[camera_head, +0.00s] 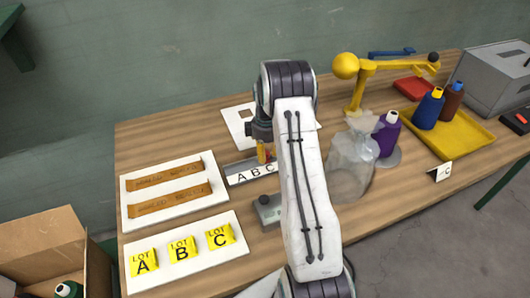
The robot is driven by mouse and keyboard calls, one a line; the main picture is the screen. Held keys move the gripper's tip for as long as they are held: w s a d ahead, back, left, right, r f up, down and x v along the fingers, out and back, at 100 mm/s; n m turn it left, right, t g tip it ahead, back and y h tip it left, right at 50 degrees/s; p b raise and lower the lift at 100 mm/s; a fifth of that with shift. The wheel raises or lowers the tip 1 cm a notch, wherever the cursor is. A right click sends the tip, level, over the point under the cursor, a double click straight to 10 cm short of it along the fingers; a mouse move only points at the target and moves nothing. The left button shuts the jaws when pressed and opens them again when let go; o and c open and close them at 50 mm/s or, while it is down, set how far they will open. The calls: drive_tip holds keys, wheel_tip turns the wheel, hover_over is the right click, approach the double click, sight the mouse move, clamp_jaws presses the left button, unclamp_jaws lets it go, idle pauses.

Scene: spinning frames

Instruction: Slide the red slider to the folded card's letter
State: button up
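A rail with a white strip lettered A, B, C (250,174) lies on the wooden table, left of my arm. A small red piece, which looks like the red slider (269,156), shows above the strip near its C end, partly hidden by yellow parts at my gripper's tip. My gripper (264,150) points down at this spot, and my arm hides its right side. I cannot tell whether its fingers are closed on the red piece. A white folded card (444,172) stands near the table's right front edge; its small mark looks like a C.
A board of yellow LOT A, B, C tags (183,251) and a board with brown strips (173,194) lie at left. A grey block (268,209), clear bag (352,165), purple spool (387,133), yellow tray (455,141) and yellow arm-like device (364,84) stand around my arm.

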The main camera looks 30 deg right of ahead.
sight(266, 153)
drive_tip(key=o, duration=0.3)
drive_tip(key=shift+r, duration=0.1)
drive_tip(key=shift+o, duration=0.2)
drive_tip(key=shift+r, duration=0.15)
wheel_tip(266, 153, up, 12)
idle(0.4)
drive_tip(key=shift+f, duration=0.2)
idle(0.4)
